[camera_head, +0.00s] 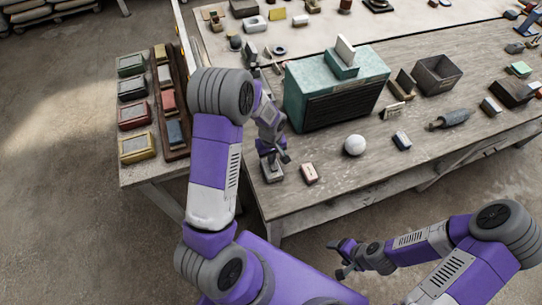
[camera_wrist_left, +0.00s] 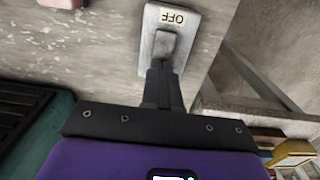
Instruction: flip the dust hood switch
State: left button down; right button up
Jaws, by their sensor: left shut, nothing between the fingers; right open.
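The switch (camera_head: 272,173) is a small grey plate on the front left part of the workbench. In the left wrist view its plate (camera_wrist_left: 187,18) carries an "OFF" label and a raised grey rocker. My left gripper (camera_head: 271,158) is shut and empty, right above the switch. In the left wrist view its fingertips (camera_wrist_left: 161,68) overlap the end of the rocker away from the label; I cannot tell whether they touch. A teal box with a dark slatted front (camera_head: 335,90), apparently the dust hood, stands behind. My right gripper (camera_head: 344,259) is open, off the bench's front edge.
A small pinkish block (camera_head: 309,173) lies just right of the switch. A white plaster sphere (camera_head: 354,145) and a grey block (camera_head: 402,141) are farther right. Colored boxes (camera_head: 134,117) sit on the left side table.

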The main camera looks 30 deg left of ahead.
pick_arm(q)
jog(key=shift+a+f, duration=0.1)
jog(key=shift+f, duration=0.1)
jog(key=shift+s+d+r, duration=0.35)
jog(key=shift+s+d, duration=0.15)
jog(key=shift+d, duration=0.15)
jog(key=r+p, duration=0.2)
jog(key=r, duration=0.1)
jog(key=r+p, duration=0.1)
jog(key=shift+w+a+r, duration=0.15)
jog(key=shift+w+a, duration=0.15)
notch_tip(320, 180, up, 10)
jog(key=w+a, duration=0.1)
jog(key=shift+a+f, duration=0.25)
